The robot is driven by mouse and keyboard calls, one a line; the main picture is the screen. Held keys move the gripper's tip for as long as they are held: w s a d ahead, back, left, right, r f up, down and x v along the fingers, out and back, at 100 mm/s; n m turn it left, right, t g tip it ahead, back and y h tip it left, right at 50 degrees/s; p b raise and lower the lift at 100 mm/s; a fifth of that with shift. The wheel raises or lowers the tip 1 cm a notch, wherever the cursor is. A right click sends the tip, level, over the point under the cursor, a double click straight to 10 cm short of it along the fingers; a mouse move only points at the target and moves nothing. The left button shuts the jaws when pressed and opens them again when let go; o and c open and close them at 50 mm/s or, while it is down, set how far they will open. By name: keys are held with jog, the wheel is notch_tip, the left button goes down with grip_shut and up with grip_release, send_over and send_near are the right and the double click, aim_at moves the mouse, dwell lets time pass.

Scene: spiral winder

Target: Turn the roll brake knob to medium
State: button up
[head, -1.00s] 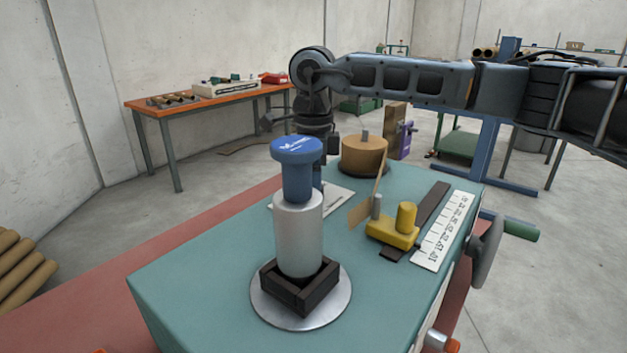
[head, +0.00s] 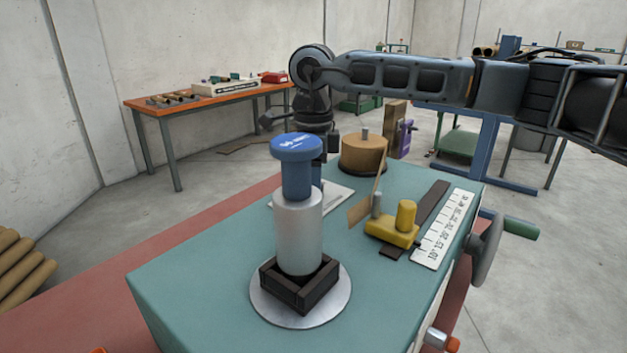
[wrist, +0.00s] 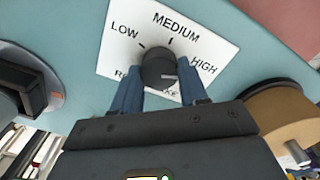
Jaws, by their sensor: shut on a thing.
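The roll brake knob (wrist: 158,66) is a dark round knob on a white plate (wrist: 117,62) marked LOW, MEDIUM and HIGH. It shows in the wrist view, just below the MEDIUM tick. I cannot tell exactly which mark it points to. My gripper (wrist: 157,82) has one blue finger on each side of the knob and is shut on it. In the head view the white plate (head: 338,197) is partly in sight on the green machine top, while the knob and fingertips are hidden behind a blue-capped metal cylinder (head: 299,230).
The cylinder stands in a dark square frame on a round metal plate, in front of my gripper. A brown roll (head: 364,153) stands behind the plate. A yellow block (head: 392,232) and a white ruler (head: 442,232) lie to the right. The front left of the green top (head: 195,275) is clear.

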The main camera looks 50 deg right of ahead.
jog(key=shift+f, duration=0.1)
jog(key=n+b, duration=0.2)
jog(key=shift+n+b, duration=0.35)
jog(key=shift+n, duration=0.05)
jog(key=n+b, duration=0.2)
jog(key=n, duration=0.1)
jog(key=shift+w+n, duration=0.1)
jog(key=shift+n, duration=0.2)
jog(key=n+b, duration=0.1)
jog(key=n, duration=0.2)
jog(key=shift+n, duration=0.3)
jog(key=shift+n+b, duration=0.55)
jog(key=shift+n, duration=1.25)
jog(key=o, duration=1.1)
jog(key=shift+c, duration=0.2)
jog(key=shift+r, duration=0.2)
